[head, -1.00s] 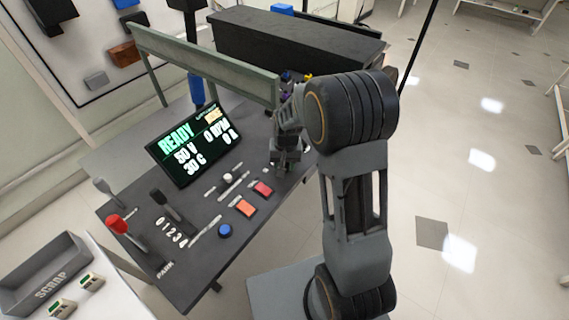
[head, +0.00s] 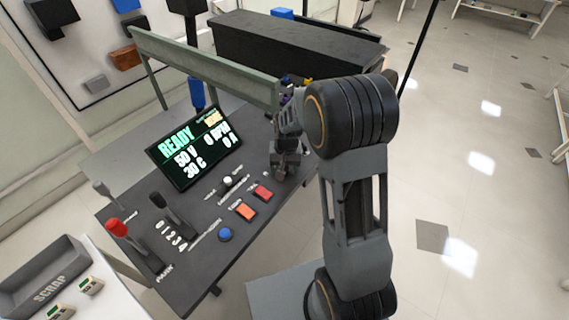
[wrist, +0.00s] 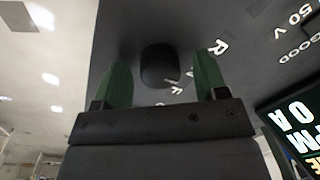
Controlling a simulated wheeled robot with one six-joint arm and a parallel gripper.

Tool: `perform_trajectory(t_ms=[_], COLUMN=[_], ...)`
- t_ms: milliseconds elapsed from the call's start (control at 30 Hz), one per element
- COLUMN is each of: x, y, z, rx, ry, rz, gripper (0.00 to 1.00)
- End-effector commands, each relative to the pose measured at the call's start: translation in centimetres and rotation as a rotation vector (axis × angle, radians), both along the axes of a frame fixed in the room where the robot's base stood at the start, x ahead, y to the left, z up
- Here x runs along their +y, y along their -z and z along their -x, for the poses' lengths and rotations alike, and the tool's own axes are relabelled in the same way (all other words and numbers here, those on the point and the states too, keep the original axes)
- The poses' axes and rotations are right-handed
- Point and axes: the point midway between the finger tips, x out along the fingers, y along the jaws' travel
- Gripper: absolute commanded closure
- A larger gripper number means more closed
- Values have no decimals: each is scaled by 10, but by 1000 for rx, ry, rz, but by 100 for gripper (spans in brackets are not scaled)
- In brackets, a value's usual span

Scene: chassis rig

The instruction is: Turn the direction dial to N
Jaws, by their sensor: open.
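The direction dial (wrist: 159,66) is a dark round knob on the dark console panel, seen in the wrist view between my two green fingers. White letters lie around it, an R clearest at its right; the others are partly hidden or hard to read. Which letter the dial points to cannot be told. My gripper (wrist: 161,84) is open, with one finger on each side of the knob and visible gaps to it. In the head view my gripper (head: 281,172) is over the right part of the console (head: 195,268), where it hides the dial.
A screen (head: 193,147) reading READY stands left of my gripper. Orange (head: 245,211) and red (head: 263,191) buttons, a blue button (head: 225,235) and a red-topped lever (head: 117,228) are on the console. A green-grey rail (head: 205,68) runs behind. A scrap bin (head: 45,272) is at left.

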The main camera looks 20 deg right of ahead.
Motion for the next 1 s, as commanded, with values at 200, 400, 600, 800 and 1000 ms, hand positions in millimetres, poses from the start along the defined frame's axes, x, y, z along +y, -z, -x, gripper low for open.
perform_trajectory(t_ms=[200,400,600,800,1000], x=[-1,-4,-6,-7,-7], y=[-23,-65,-102,-127,-137], z=[-1,0,0,1,1], rx=[-6,-7,-5,-3,-3], ry=[0,0,0,0,0], rz=[1,1,0,1,1], gripper=[34,34,34,34,34])
